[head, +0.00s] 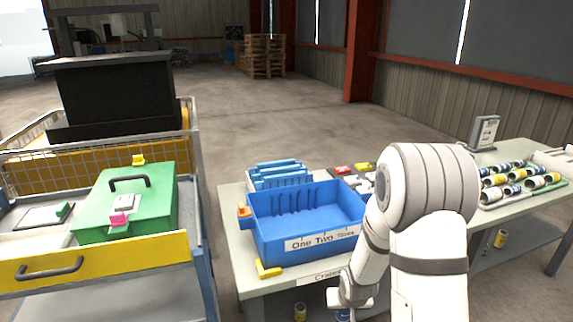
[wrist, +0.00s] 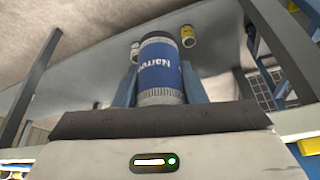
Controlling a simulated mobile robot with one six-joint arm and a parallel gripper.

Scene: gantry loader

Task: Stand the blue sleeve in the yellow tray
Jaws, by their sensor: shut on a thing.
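The blue sleeve (wrist: 160,72) is a short cylinder with a blue printed label and pale ends, in the middle of the wrist view. My gripper (wrist: 160,88) is shut on it, one blue finger on each side. In the head view my gripper (head: 352,288) hangs low at the front edge of the table, partly behind my own arm. A scrap of blue shows just below it; I cannot tell whether it is the sleeve. I cannot make out a yellow tray for certain in either view.
A blue crate (head: 270,232) stands on the table (head: 238,268) left of my arm. Several sleeves (head: 520,180) lie in a rack at right. A green box (head: 95,215) sits on the yellow-fronted cart (head: 120,258). A small yellow cylinder (wrist: 188,36) is beyond the held sleeve.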

